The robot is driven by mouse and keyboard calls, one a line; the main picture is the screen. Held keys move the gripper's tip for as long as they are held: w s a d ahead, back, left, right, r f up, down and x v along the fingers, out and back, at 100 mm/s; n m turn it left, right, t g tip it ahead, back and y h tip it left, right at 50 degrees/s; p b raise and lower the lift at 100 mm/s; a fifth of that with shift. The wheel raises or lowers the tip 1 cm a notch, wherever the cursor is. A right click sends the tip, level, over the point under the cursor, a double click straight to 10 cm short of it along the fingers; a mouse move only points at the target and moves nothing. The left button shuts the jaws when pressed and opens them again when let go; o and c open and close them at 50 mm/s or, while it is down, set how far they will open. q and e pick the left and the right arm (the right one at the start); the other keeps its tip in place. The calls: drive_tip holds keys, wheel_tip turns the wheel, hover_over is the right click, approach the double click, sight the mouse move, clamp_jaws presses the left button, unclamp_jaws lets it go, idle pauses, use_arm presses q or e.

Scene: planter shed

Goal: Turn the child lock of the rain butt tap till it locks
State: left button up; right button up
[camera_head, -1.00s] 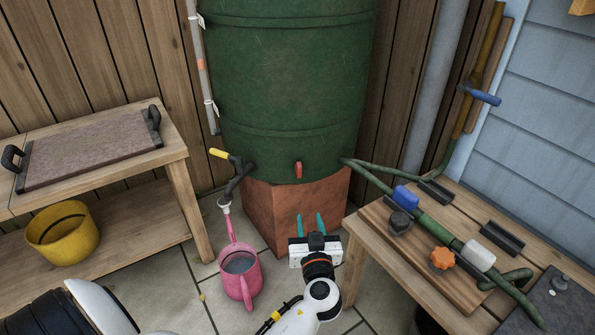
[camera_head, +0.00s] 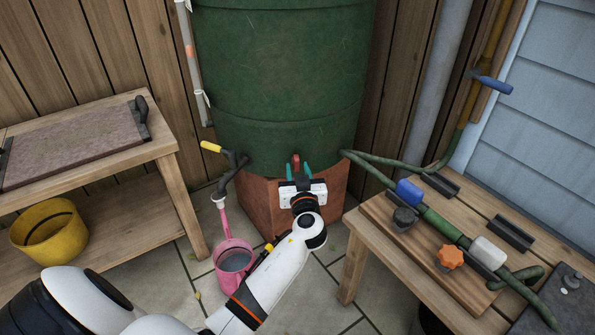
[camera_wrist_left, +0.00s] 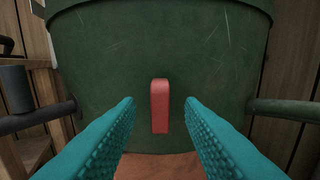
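The green rain butt (camera_head: 280,70) stands on a terracotta block. A small upright red tab (camera_head: 296,160), which looks like the child lock, sits low on its front; it also shows in the wrist view (camera_wrist_left: 160,105). My left gripper (camera_head: 301,172) is just in front of it, open, with teal fingers. In the left wrist view the fingers (camera_wrist_left: 160,112) flank the tab with a gap on each side; I cannot tell how far ahead it is. A dark tap with a yellow handle (camera_head: 211,147) is on the butt's left side. My right gripper is not in view.
A bench (camera_head: 180,205) is at left with a yellow bucket (camera_head: 48,232). A wooden table (camera_head: 365,240) at right carries a green pipe with blue, orange and white fittings.

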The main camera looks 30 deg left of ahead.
use_arm(q)
drive_tip(key=shift+w+a, duration=0.3)
drive_tip(key=shift+c, duration=0.4)
clamp_jaws()
